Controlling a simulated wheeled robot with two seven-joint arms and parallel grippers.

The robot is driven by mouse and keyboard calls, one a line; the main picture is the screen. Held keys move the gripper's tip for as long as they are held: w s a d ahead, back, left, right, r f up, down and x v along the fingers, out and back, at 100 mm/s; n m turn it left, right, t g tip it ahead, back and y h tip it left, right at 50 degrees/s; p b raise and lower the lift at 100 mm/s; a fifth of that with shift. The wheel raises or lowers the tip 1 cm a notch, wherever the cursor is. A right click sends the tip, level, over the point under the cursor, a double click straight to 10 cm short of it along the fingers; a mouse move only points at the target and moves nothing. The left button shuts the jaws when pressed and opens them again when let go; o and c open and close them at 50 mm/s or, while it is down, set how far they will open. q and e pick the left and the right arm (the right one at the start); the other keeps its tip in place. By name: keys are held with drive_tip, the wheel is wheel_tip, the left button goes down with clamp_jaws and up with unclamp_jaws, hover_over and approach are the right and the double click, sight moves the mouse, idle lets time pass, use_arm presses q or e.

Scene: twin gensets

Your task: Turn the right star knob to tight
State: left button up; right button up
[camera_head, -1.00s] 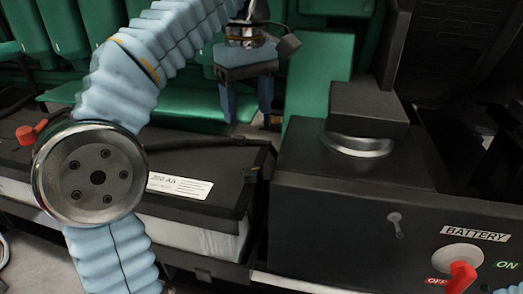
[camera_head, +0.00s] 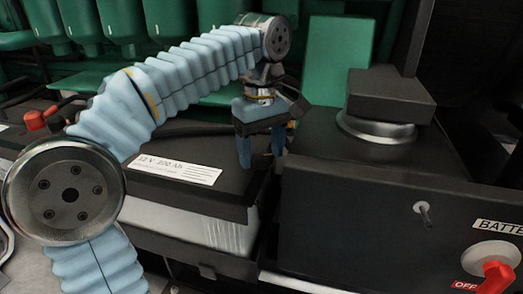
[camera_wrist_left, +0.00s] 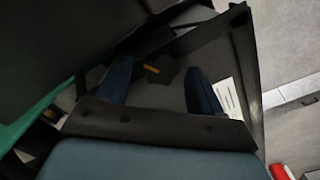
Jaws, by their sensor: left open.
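My left gripper (camera_head: 261,153) points down, open, over the right end of the black battery top (camera_head: 215,150), near the side of the dark control box. In the left wrist view its two blue fingers (camera_wrist_left: 158,72) stand apart. A dark, angular knob-like shape (camera_wrist_left: 175,86) with a small yellow-orange mark shows between them; it may be the right star knob, but it is too dark to be sure. The fingers do not visibly grip it. In the head view the gripper hides most of that spot. My right gripper is not in view.
The dark control box (camera_head: 350,225) stands right of the gripper, with a toggle switch (camera_head: 424,213) and a red battery switch (camera_head: 494,277). A black block on a metal collar (camera_head: 385,128) rises from its top. A green engine (camera_head: 335,60) fills the back.

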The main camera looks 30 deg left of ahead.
use_arm(q)
drive_tip(key=c, duration=1.1)
drive_tip(key=shift+o, duration=0.2)
drive_tip(key=shift+r, duration=0.1)
